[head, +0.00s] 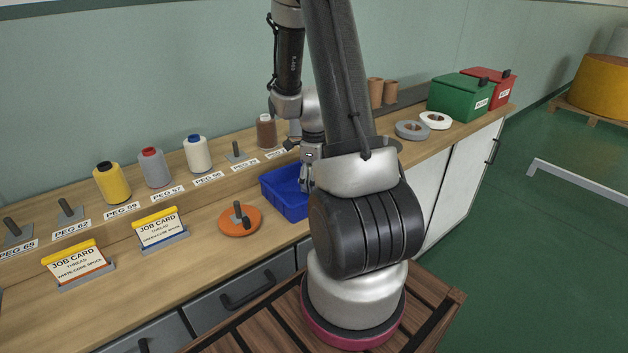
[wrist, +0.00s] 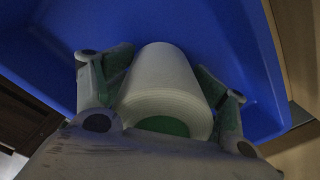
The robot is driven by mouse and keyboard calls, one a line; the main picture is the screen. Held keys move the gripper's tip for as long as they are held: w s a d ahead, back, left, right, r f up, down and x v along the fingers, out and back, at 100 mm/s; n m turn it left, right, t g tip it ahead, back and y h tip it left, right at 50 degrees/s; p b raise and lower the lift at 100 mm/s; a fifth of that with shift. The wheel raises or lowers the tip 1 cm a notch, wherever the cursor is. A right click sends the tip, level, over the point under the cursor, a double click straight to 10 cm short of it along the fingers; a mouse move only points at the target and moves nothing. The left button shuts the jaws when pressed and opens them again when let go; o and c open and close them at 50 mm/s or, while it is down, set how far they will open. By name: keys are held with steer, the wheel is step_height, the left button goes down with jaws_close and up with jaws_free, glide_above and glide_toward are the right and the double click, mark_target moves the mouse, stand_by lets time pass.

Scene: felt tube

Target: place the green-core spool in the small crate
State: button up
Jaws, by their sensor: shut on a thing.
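The green-core spool (wrist: 160,85) is white thread with a green core end (wrist: 162,126) facing the wrist camera. My gripper (wrist: 163,92) is shut on it, one finger on each side. The small blue crate (wrist: 235,40) fills the background around the spool in the wrist view. In the head view the crate (head: 283,196) stands on the bench, partly behind my arm, with my gripper (head: 306,176) at its right part. The spool is hidden there. I cannot tell whether it touches the crate floor.
Yellow (head: 112,184), grey (head: 152,168), white (head: 198,154) and brown (head: 266,132) spools stand on the rear ledge. An orange disc (head: 238,222) with a dark handle lies left of the crate. Grey (head: 411,130) and white (head: 435,120) rings lie to the right.

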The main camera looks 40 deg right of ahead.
steer(key=o, duration=1.3)
steer(key=shift+o, duration=0.2)
steer(key=shift+r, duration=0.2)
steer(key=s+a+r+n+t, duration=0.1)
steer(key=a+r+n, duration=0.15)
steer(key=r, duration=0.65)
steer(key=s+a+r+n, duration=0.15)
steer(key=r+n, duration=0.25)
steer(key=r, duration=0.5)
steer(key=s+a+r+n+t, duration=0.1)
steer(key=s+a+r+n, duration=0.4)
steer(key=n, duration=0.6)
steer(key=s+a+r+n+t, duration=0.2)
steer(key=s+a+r+n, duration=0.2)
steer(key=s+n, duration=0.3)
steer(key=a+n, duration=0.1)
steer(key=n, duration=0.4)
steer(key=shift+a+r, duration=0.15)
steer(key=shift+r, duration=0.2)
